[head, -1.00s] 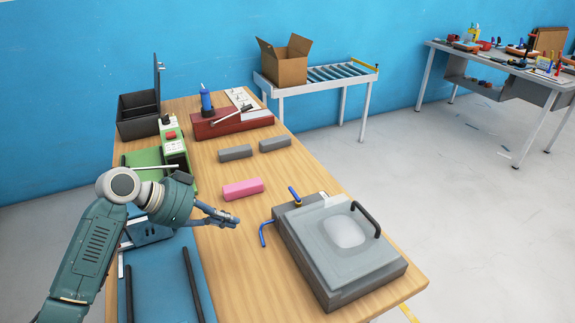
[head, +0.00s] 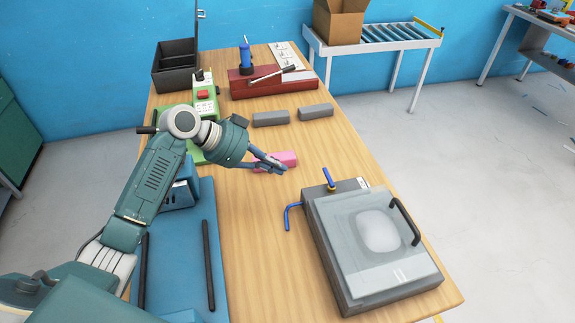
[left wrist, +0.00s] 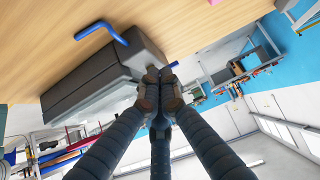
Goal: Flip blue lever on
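A small blue lever (head: 329,177) stands tilted on a brass-coloured base at the far left corner of the grey machine (head: 345,291) with a clear lid. A bent blue rod (head: 290,215) sticks out of the machine's left side; a bent blue piece also shows in the left wrist view (left wrist: 98,29). My left gripper (head: 283,165) is left of the lever and apart from it, in front of the pink block (head: 288,157). In the left wrist view its fingertips (left wrist: 160,75) meet with nothing visible between them. My right gripper is not in view.
A red box (head: 245,90) with a blue handle (head: 245,57) and grey blocks (head: 270,118) (head: 316,111) stand farther back. A green device (head: 204,105), a black bin (head: 172,75) and a blue press (head: 184,230) line the left. Bare wood (head: 255,245) lies left of the machine.

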